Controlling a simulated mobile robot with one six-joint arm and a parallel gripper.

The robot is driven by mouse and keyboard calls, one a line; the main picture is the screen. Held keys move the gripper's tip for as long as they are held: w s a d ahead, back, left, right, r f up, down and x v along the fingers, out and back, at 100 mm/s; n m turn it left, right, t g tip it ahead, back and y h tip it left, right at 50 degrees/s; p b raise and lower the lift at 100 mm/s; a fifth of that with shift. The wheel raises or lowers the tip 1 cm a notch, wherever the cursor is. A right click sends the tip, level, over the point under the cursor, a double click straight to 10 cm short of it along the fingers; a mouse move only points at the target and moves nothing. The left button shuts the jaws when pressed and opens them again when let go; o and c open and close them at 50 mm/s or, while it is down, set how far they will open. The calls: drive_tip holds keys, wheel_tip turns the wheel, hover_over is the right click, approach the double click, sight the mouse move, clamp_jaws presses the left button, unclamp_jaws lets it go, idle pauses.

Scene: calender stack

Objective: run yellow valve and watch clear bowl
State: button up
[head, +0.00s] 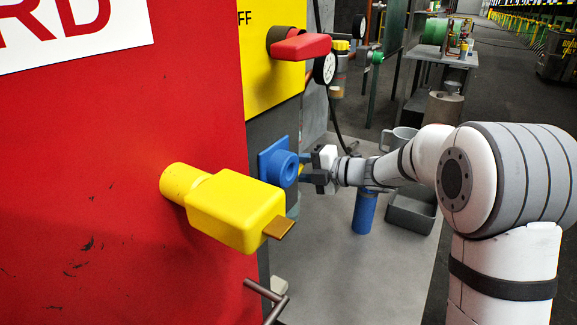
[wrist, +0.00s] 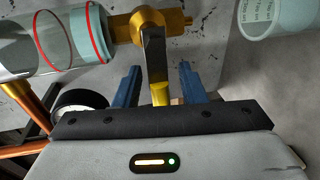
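In the wrist view a brass valve (wrist: 150,28) has a grey lever (wrist: 155,60) with a yellow tip (wrist: 161,94). A clear bowl (wrist: 45,40) with red rings and pale blue end collar joins its left side. My gripper (wrist: 158,82) is open, its two blue fingers on either side of the lever with gaps showing. In the head view my gripper (head: 304,171) is beside a blue square fitting (head: 279,166), with a small yellow bit between the fingers.
A large yellow block handle (head: 235,210) juts from the red panel (head: 90,170) in front. A red handle (head: 300,46) and gauge (head: 325,68) are above my gripper. A pale cup (wrist: 275,17) shows upper right.

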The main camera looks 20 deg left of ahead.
sight(303, 167)
drive_tip(key=v, duration=0.7)
drive_tip(key=shift+w+d, duration=0.1)
drive_tip(key=shift+w, duration=0.05)
